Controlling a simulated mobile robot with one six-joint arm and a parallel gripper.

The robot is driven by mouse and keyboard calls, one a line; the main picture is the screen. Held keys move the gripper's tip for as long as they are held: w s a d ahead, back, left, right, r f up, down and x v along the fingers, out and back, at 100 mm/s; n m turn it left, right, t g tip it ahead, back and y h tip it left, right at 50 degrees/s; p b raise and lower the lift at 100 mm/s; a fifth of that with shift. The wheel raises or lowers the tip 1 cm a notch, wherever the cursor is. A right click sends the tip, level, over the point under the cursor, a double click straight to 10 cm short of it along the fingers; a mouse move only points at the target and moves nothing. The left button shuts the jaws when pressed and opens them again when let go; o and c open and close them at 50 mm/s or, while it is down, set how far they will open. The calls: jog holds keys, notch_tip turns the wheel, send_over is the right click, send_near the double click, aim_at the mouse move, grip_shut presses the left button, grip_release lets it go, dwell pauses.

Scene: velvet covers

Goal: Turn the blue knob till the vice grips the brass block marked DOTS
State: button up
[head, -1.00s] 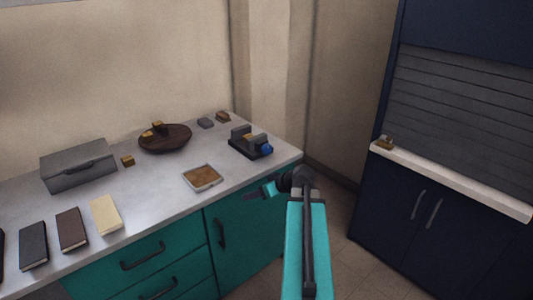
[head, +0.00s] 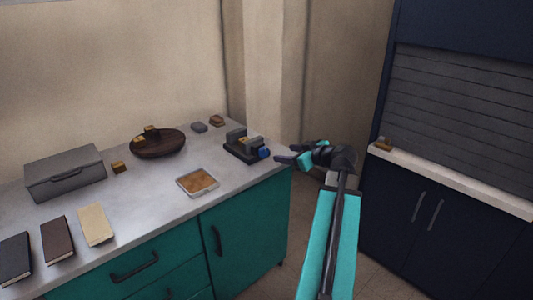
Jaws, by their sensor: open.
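The small dark vice (head: 238,151) stands near the right end of the counter. Its blue knob (head: 264,153) faces right, toward my gripper. A small brass block (head: 244,141) shows between the vice's jaws; any mark on it is too small to read, and I cannot tell whether the jaws touch it. My gripper (head: 284,154) is open and empty, just right of the blue knob in the picture, with its fingers pointing left. I cannot tell how far it is from the knob in depth.
On the grey counter (head: 150,205) are a shallow tray (head: 198,182), a dark bowl (head: 158,145) with brass pieces, a loose brass block (head: 119,167), a grey box (head: 66,172) and several books (head: 57,239). A navy cabinet (head: 430,215) with a pale ledge stands at right.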

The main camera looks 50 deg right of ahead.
aim_at(265, 152)
jog(key=shift+w, duration=0.1)
jog(key=p+x, duration=0.1)
jog(key=x, duration=1.2)
jog(key=shift+w+f, duration=0.1)
jog(key=shift+w, duration=0.15)
jog(key=c, duration=1.1)
jog(key=shift+o, duration=0.2)
